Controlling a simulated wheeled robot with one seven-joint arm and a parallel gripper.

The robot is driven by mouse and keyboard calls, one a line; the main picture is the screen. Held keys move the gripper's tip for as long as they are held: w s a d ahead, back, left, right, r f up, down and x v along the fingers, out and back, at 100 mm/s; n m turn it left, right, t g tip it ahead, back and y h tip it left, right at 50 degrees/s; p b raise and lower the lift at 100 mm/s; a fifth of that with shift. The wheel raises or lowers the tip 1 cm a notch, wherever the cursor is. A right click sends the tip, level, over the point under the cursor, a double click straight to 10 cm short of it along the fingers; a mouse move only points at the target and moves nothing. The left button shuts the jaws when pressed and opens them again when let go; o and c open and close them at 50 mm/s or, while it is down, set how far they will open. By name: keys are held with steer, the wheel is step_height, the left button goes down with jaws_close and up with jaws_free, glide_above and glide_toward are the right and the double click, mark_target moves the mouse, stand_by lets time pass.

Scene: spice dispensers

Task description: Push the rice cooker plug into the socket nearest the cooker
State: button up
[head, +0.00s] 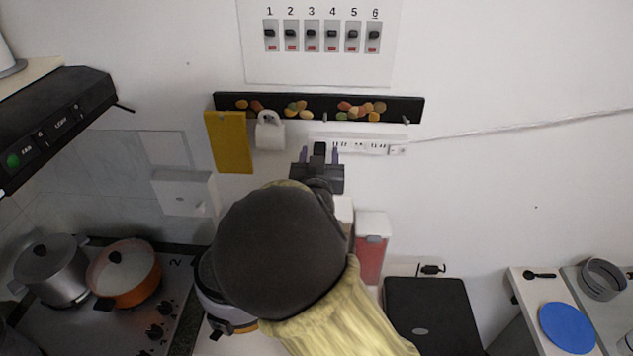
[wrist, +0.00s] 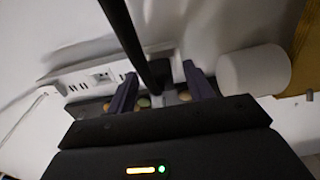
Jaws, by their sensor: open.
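A white socket strip (head: 360,146) is on the wall; its sockets also show in the wrist view (wrist: 100,76). A white plug (head: 397,149) with a cord running right is at its right end. My gripper (head: 320,156) is open in front of the strip's left end, its two purple fingers apart; they also show in the wrist view (wrist: 160,90). A black bar (wrist: 128,35) reaches between them there; I cannot tell what it is. The rice cooker (head: 232,318) is mostly hidden behind my arm. I cannot make out its plug for certain.
A black rail (head: 320,107) hangs above the strip, with a yellow board (head: 229,142) and white roll (head: 270,132) at left. A red-and-white container (head: 371,246) stands below. A small black plug-like item (head: 432,269) is lower right. Pots (head: 125,272) stand on the hob.

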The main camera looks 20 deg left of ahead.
steer(key=b+v, duration=0.4)
steer(key=v, duration=1.2)
steer(key=shift+s, duration=0.4)
steer(key=shift+f, duration=0.1)
steer(key=w+d+f+m+g+h+b, duration=0.1)
steer(key=w+d+f+g, duration=0.1)
steer(key=d+f+g, duration=0.35)
steer(key=w+d+f+g+h, duration=0.1)
steer(key=w+d+f+g, duration=0.15)
steer(key=d+f, duration=0.45)
steer(key=s+d+f+g, duration=0.1)
steer(key=s+d+g, duration=0.1)
steer(key=d, duration=0.4)
steer(key=s+d+f+m+g+h, duration=0.1)
steer(key=s+d+f+g, duration=0.1)
steer(key=s+d, duration=0.3)
steer(key=s+d+f+g+h, duration=0.1)
steer(key=s+d+f+g, duration=0.1)
steer(key=d, duration=0.4)
steer(key=shift+s+d+m+g, duration=0.35)
steer(key=shift+s+m+g, duration=0.05)
steer(key=shift+s, duration=0.25)
